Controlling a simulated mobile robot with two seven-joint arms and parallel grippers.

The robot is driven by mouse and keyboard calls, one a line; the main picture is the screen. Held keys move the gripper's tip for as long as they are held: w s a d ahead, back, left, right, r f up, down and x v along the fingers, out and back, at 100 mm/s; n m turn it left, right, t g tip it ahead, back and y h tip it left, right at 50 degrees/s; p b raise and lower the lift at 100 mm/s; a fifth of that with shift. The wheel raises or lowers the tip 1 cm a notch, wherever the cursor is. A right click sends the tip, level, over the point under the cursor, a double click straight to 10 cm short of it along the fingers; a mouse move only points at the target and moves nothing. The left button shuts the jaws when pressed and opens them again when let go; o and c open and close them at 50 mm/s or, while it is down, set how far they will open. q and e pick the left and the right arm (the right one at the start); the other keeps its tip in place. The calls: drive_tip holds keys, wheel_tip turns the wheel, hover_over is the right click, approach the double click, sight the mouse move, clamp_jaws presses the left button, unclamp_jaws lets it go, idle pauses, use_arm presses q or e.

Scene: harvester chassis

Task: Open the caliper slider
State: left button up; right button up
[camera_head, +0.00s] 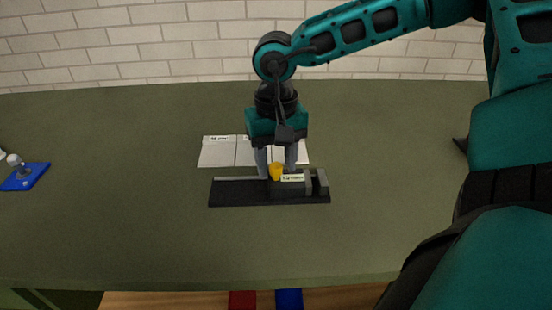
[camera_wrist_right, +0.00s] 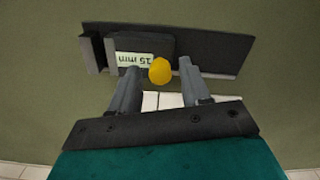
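The caliper is a dark base plate (camera_head: 236,194) lying on the green table, with a grey rail along it. Its dark slider carries a white label (camera_head: 292,178) that reads 15 mm in the wrist view (camera_wrist_right: 134,60). A yellow knob (camera_head: 275,171) stands on the slider. Two grey jaws (camera_head: 315,182) stand close together at the right end, with a narrow gap between them. My right gripper (camera_head: 277,174) points down over the slider. Its fingers are apart, on either side of the knob; in the wrist view (camera_wrist_right: 158,68) neither clearly touches it. My left gripper is out of view.
White labelled panels (camera_head: 216,155) lie just behind the caliper, partly hidden by my right gripper. A blue plate (camera_head: 30,177) with a grey fitting sits at the far left. Table on both sides of the caliper is clear. A brick wall stands behind.

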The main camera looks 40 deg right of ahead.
clamp_jaws()
idle(0.5)
